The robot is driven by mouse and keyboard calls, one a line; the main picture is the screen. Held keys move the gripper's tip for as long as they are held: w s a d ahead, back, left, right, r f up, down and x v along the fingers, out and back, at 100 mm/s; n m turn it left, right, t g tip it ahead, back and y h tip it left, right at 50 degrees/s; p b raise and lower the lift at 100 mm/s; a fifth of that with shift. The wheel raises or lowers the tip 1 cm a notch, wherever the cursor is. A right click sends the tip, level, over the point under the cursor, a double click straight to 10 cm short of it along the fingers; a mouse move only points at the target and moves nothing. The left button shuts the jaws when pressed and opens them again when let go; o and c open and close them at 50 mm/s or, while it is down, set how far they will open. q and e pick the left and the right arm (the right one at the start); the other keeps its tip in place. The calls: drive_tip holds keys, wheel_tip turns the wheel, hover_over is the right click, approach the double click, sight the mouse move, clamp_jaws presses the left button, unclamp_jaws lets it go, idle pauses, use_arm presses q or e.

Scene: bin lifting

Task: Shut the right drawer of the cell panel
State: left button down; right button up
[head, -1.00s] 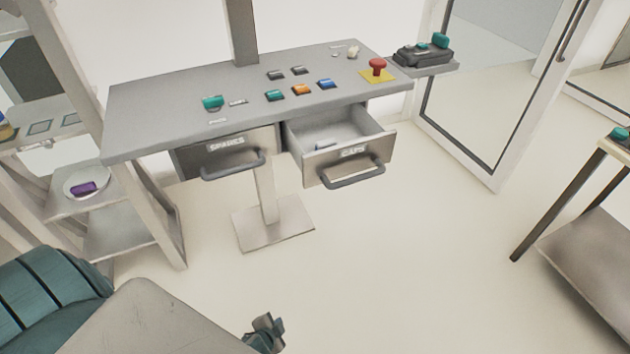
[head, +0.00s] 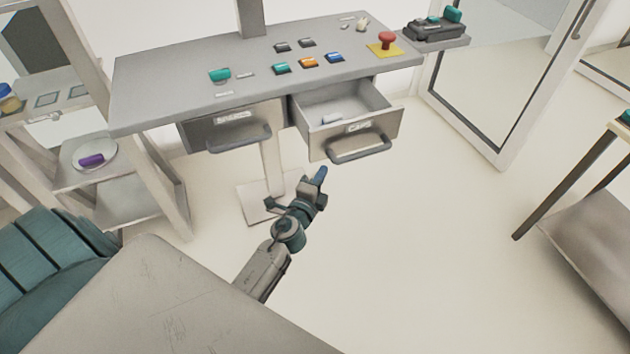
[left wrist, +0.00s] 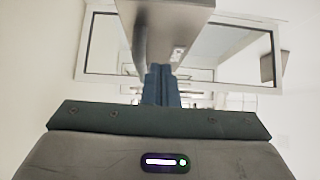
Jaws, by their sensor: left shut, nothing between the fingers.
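The cell panel (head: 165,95) is a grey slanted desk on a post. Its right drawer (head: 390,128) is pulled out, with a pale label, a dark bar handle (head: 360,149) and a small pale item (head: 330,119) inside. My left gripper (head: 321,174) is shut and empty, in front of and below this drawer in the head view, with its fingers pointing up towards the handle. No contact with the drawer shows. In the left wrist view its closed fingers (left wrist: 161,86) point at a grey block that I cannot identify for certain. My right gripper is not in view.
The left drawer (head: 205,133) looks shut. Buttons and a red mushroom knob (head: 387,40) sit on the panel top. A shelf rack (head: 150,185) stands at left, a glass door (head: 500,75) behind right, and a table (head: 590,155) at far right. The floor between is clear.

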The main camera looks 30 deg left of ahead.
sight(302, 127)
use_arm(q)
drive_tip(key=w+a, duration=0.1)
drive_tip(key=w, duration=0.1)
drive_tip(key=w+a, duration=0.1)
drive_tip(key=w, duration=0.1)
drive_tip(key=w+a, duration=0.1)
drive_tip(key=w, duration=0.1)
drive_tip(key=shift+w, duration=0.1)
drive_tip(key=shift+w+a, duration=0.2)
drive_tip(key=shift+a, duration=0.2)
drive_tip(key=shift+d, duration=0.1)
drive_tip(key=w+a+b, duration=0.1)
drive_tip(key=w+a, duration=0.1)
drive_tip(key=a, duration=0.1)
drive_tip(key=w+a+b, duration=0.1)
drive_tip(key=w+a, duration=0.2)
drive_tip(key=a, duration=0.1)
drive_tip(key=w+a+b, duration=0.1)
drive_tip(key=w+a, duration=0.2)
drive_tip(key=shift+a+f, duration=0.2)
drive_tip(key=shift+a, duration=0.05)
drive_tip(key=shift+w+a+r, duration=0.1)
drive_tip(key=shift+w+a, duration=0.2)
